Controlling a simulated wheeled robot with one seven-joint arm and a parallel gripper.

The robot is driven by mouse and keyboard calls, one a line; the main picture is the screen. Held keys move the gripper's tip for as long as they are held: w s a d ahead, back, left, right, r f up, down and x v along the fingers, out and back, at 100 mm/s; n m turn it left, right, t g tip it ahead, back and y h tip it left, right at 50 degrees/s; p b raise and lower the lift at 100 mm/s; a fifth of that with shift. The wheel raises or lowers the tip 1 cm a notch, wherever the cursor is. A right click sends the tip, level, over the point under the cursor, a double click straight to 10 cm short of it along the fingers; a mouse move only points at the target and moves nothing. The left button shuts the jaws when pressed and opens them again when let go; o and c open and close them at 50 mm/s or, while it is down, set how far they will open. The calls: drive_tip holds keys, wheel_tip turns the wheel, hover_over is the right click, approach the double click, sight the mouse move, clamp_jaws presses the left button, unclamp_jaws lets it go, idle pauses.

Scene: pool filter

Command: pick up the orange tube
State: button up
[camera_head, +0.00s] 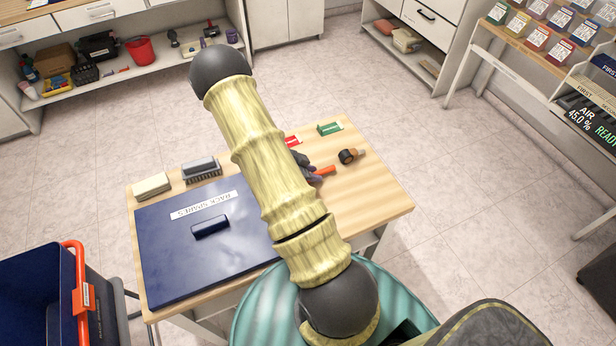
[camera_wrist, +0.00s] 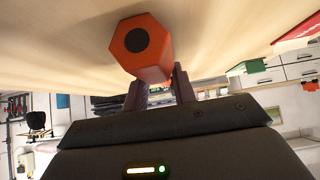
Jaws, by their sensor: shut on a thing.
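The orange tube (camera_wrist: 141,47) is six-sided, with a dark round hole in its end, and points toward the wrist camera. My gripper (camera_wrist: 160,88) is shut on it, one dark finger on each side. The tube is close to the pale wooden table top; I cannot tell whether it touches it. In the head view, the tube (camera_head: 326,170) shows as a small orange piece right of my arm, and my gripper (camera_head: 312,175) is mostly hidden behind the arm.
The table's right front is clear.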

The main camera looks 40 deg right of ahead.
drive_tip(key=shift+a, duration=0.15)
drive_tip(key=shift+r, duration=0.25)
clamp_jaws()
wheel_tip(320, 180, up, 9)
drive_tip(key=shift+r+p, duration=0.2)
drive_tip(key=shift+p, duration=0.15)
